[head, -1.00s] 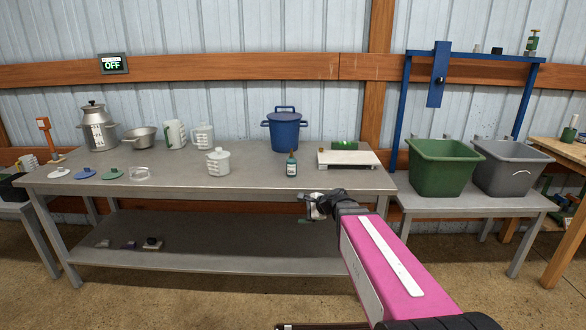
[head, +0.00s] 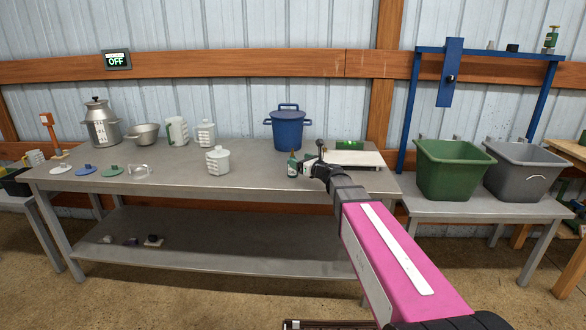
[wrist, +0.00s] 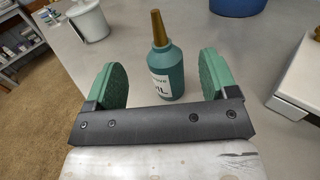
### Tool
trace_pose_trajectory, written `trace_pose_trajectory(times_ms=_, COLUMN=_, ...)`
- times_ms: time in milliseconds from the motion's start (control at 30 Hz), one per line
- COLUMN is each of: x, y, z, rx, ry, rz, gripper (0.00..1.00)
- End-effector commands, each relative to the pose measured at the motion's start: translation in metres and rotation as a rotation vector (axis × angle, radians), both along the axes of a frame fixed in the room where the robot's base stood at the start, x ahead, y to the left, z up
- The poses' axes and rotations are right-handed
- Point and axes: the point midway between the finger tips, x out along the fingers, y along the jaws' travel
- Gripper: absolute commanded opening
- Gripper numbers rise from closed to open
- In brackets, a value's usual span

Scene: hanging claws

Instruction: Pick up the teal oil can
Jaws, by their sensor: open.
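The teal oil can (head: 292,168) stands upright on the metal table (head: 250,180), near its front right part. In the wrist view the oil can (wrist: 167,72) has a brass-coloured spout and a white label reading partly "IL". My gripper (head: 306,162) is at the table's front right, just beside the can and partly covering it in the head view. In the wrist view my gripper (wrist: 166,82) is open, with one green finger pad on each side of the can's line. The can appears between or just beyond the pads, and no contact shows.
A blue pot (head: 288,130) stands behind the can. A white board with a green item (head: 350,145) lies to the right. A white lidded jug (head: 217,160) stands to the left. Green (head: 450,170) and grey bins stand farther right. The table's middle is mostly clear.

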Motion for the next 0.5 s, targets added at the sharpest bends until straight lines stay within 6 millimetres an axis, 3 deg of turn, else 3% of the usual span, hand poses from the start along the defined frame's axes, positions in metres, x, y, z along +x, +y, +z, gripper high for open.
trace_pose_trajectory(times_ms=500, x=0.042, y=0.035, z=-0.003, rx=-0.001, ry=-0.001, rz=0.0, gripper=0.79)
